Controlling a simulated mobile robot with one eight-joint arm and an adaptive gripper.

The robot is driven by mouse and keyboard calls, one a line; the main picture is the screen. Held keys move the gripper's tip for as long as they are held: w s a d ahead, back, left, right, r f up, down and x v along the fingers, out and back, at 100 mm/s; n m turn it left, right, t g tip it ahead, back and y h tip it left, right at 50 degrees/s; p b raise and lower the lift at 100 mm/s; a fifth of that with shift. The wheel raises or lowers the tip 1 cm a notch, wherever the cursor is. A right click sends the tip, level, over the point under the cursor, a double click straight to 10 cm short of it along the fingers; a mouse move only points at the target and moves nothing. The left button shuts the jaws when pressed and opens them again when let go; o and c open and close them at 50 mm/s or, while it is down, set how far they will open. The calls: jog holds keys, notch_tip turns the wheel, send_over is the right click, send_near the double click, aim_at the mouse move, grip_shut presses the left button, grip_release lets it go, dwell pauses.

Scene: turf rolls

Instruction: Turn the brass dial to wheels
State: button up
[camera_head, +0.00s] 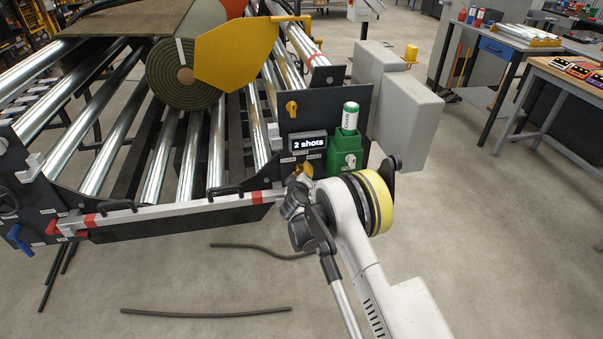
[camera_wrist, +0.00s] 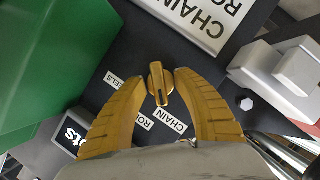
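In the wrist view the brass dial (camera_wrist: 159,84) sits on a dark panel, between the two yellow fingers of my gripper (camera_wrist: 160,76). The fingers are open around it, with a narrow gap seen on each side; contact is not clear. The dial's raised bar runs nearly up and down in this view, its lower end toward the ROLLERS (camera_wrist: 144,120) and CHAIN (camera_wrist: 170,117) labels. A label ending in ELS (camera_wrist: 113,80) lies to the left, partly hidden. In the head view my gripper is at the panel's lower part, mostly hidden by my wrist, and covers the dial.
The display reading "2 shots" (camera_head: 308,144) is just above. A green holder (camera_head: 345,151) with a white-and-green cylinder (camera_head: 350,117) stands right of it. A yellow knob (camera_head: 291,108) is higher up. A grey block (camera_wrist: 290,72) projects at the wrist view's right.

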jog(key=shift+r, duration=0.1)
grip_shut()
jog(key=shift+m, duration=0.3)
jog(key=m+g+y, duration=0.1)
jog(key=m, duration=0.1)
jog(key=shift+d+m+y, duration=0.1)
jog(key=shift+m+y, duration=0.2)
jog(key=m+y, duration=0.2)
jog(key=m, duration=0.1)
jog(key=shift+d+g, duration=0.1)
jog(key=shift+g, duration=0.3)
jog(key=m+y, duration=0.2)
jog(key=m, duration=0.1)
jog(key=shift+d+m+y, duration=0.1)
jog(key=shift+m+y, duration=1)
jog(key=shift+m, duration=0.5)
